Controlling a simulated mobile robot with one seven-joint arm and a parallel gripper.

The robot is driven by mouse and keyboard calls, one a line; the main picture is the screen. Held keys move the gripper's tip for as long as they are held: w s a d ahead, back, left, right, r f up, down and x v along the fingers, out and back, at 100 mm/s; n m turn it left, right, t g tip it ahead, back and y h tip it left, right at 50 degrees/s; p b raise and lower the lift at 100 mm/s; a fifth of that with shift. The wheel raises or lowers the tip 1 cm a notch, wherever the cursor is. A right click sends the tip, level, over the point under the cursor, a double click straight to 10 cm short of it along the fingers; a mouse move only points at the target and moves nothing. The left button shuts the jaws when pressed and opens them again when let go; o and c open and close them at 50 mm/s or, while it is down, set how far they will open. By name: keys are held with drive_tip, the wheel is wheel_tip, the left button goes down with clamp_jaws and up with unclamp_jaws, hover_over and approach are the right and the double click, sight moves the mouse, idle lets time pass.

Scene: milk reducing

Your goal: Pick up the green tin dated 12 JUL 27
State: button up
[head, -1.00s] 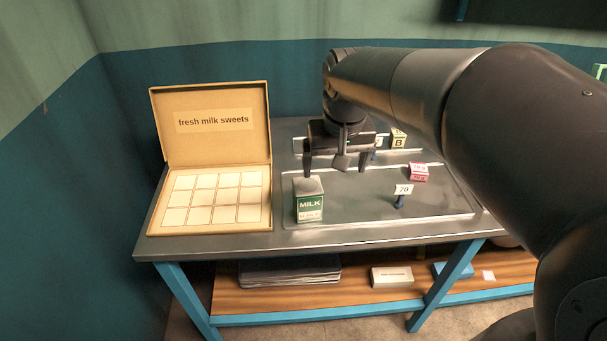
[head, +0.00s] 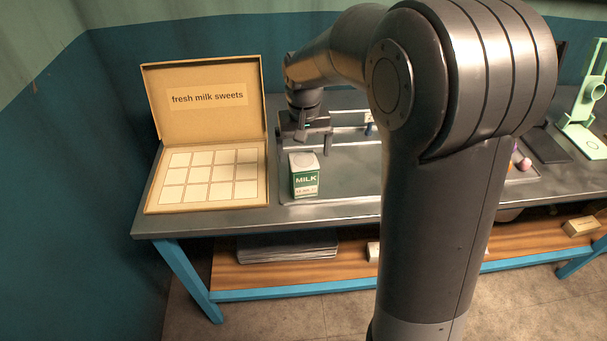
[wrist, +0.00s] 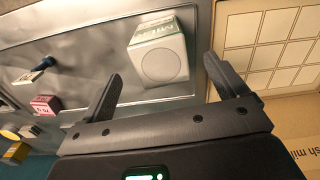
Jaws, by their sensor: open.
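The green and white milk tin (head: 305,183) stands upright at the left end of the metal tray. Its front reads MILK, with a date label below too small to read. My gripper (head: 313,142) is open and empty, just behind and above the tin in the head view. In the wrist view the tin (wrist: 158,52) shows its pale round-marked top, ahead of and between the spread fingers of my gripper (wrist: 163,68). The fingers appear apart from it.
In the wrist view a pink box (wrist: 46,104), a blue tag stand (wrist: 33,74) and a yellow box (wrist: 17,152) lie to the left. My arm hides the tray's right part in the head view.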

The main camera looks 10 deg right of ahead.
sight(304, 160)
drive_tip(key=f, duration=0.5)
drive_tip(key=shift+w+f, duration=0.1)
drive_tip(key=shift+w, duration=0.25)
drive_tip(key=c, duration=1.3)
drive_tip(key=shift+c, duration=0.4)
